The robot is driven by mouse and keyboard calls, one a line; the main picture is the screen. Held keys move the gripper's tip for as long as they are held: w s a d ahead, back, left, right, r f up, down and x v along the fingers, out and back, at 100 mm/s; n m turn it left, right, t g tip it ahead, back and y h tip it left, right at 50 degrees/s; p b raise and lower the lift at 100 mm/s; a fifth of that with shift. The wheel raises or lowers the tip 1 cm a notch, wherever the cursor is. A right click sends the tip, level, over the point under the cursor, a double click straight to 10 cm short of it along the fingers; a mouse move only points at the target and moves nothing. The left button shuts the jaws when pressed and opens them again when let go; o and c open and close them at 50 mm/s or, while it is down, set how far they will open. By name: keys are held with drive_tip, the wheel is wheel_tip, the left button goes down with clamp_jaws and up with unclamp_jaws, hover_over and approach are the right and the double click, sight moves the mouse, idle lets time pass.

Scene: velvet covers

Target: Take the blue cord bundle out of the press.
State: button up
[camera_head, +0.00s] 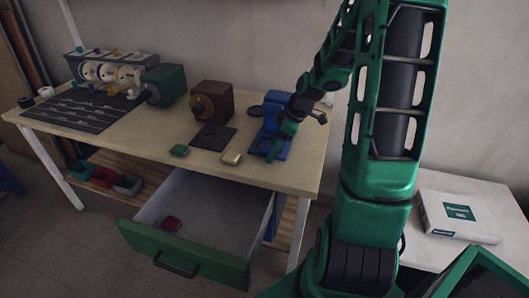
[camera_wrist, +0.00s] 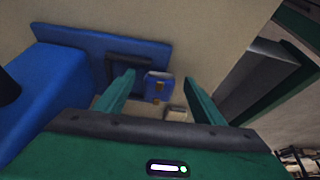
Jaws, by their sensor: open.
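The blue press (camera_head: 274,112) stands at the right end of the workbench, with a flat blue base and a dark pad (camera_wrist: 128,68) on it. A small blue piece with tan marks (camera_wrist: 157,86), which looks like the blue cord bundle, lies at the edge of the pad in the wrist view.
A drawer (camera_head: 185,255) hangs open below, with a red item (camera_head: 171,223) inside.

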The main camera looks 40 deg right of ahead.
drive_tip(key=shift+c, duration=0.5)
drive_tip(key=c, duration=1.1)
drive_tip(key=shift+r, duration=0.1)
